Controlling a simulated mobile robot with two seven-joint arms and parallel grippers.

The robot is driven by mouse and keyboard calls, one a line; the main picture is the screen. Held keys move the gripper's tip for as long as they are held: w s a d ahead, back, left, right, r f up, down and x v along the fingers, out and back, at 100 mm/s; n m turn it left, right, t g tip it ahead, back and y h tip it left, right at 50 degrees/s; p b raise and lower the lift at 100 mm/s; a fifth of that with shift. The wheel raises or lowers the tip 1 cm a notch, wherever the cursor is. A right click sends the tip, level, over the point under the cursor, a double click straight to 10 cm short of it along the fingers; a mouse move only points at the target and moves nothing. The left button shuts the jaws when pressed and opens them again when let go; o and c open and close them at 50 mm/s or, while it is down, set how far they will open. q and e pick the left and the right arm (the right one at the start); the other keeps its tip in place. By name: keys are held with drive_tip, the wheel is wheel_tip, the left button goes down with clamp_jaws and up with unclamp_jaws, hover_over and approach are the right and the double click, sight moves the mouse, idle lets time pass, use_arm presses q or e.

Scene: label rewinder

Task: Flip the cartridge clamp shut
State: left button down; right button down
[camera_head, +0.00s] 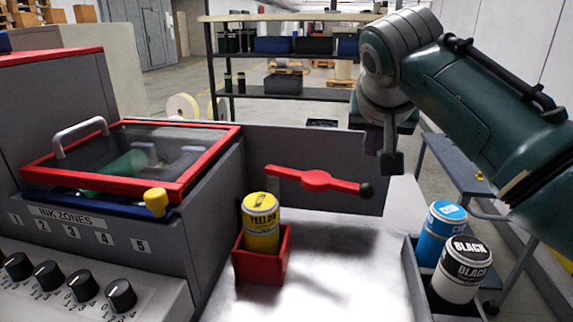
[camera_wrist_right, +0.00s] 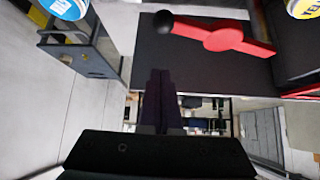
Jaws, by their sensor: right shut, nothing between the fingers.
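The cartridge clamp (camera_head: 316,180) is a red lever with a black ball knob at its right end. It lies nearly level in front of the dark upright panel, tilting slightly down to the right, behind and above the yellow cartridge (camera_head: 261,226). That cartridge stands upright in a red holder (camera_head: 262,264). My right gripper (camera_head: 391,164) is shut and empty, pointing down just above and right of the knob, apart from it in the picture. In the right wrist view the shut fingers (camera_wrist_right: 161,75) are below the clamp (camera_wrist_right: 222,38) and its knob. My left gripper is not in view.
A blue cartridge (camera_head: 441,234) and a black-labelled cartridge (camera_head: 462,270) stand in a dark tray (camera_head: 416,281) at the right. The machine with a red-framed lid (camera_head: 200,165) and a yellow knob stands at the left. The pale worktop (camera_head: 340,270) is clear between holder and tray.

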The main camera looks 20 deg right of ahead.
drive_tip(key=shift+w+d+f+p, duration=0.15)
drive_tip(key=shift+f+p, duration=0.35)
drive_tip(key=shift+f, duration=1)
drive_tip(key=shift+w+d+f+p, duration=0.15)
drive_tip(key=shift+f+p, duration=0.35)
drive_tip(key=shift+f, duration=1)
